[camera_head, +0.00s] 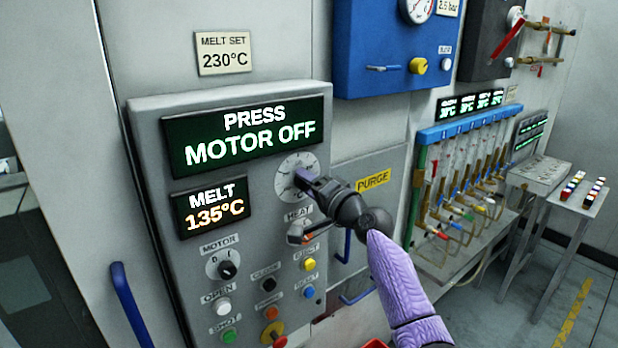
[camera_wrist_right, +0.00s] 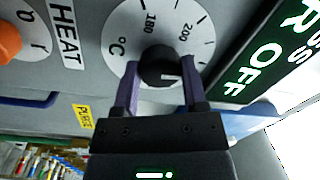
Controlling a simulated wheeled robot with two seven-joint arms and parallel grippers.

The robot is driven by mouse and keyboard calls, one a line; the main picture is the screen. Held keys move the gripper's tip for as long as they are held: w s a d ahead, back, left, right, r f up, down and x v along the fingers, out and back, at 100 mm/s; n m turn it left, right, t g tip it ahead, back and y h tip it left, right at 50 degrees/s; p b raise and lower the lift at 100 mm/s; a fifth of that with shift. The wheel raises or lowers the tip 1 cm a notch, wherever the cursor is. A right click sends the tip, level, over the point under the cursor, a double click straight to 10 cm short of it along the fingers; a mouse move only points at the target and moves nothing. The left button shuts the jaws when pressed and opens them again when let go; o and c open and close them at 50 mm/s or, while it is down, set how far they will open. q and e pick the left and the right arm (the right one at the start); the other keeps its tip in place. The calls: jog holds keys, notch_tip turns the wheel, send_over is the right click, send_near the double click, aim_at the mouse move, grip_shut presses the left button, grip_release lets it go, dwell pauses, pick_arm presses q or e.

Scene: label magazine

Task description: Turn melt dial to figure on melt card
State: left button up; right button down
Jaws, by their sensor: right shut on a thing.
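The melt card (camera_head: 224,53) on the upper wall reads MELT SET 230°C. The white melt dial (camera_head: 284,182) is on the grey press panel. My right gripper (camera_head: 303,178) is shut on its black knob, which the gripper mostly hides in the head view. In the right wrist view, the two purple fingers of my right gripper (camera_wrist_right: 158,88) are on either side of the black knob (camera_wrist_right: 158,62). A short white mark shows on the knob, and the scale (camera_wrist_right: 120,35) shows 180, 200 and °C. The melt display (camera_head: 212,208) reads 135°C. My left gripper is out of view.
A display (camera_head: 250,138) above reads PRESS MOTOR OFF. Below the dial are the heat switch (camera_head: 300,234), the motor switch (camera_head: 224,265) and several coloured buttons. A blue handle (camera_head: 128,305) stands at the left. A blue box (camera_head: 390,45) hangs at the upper right.

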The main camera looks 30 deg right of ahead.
jog(key=shift+m+h+p, duration=0.4)
jog(key=shift+m+p, duration=1.4)
jog(key=shift+m, duration=2.1)
jog(key=shift+c, duration=0.7)
grip_release()
jog(key=s, duration=1)
jog(key=shift+d+f, duration=0.3)
jog(key=shift+f, duration=0.05)
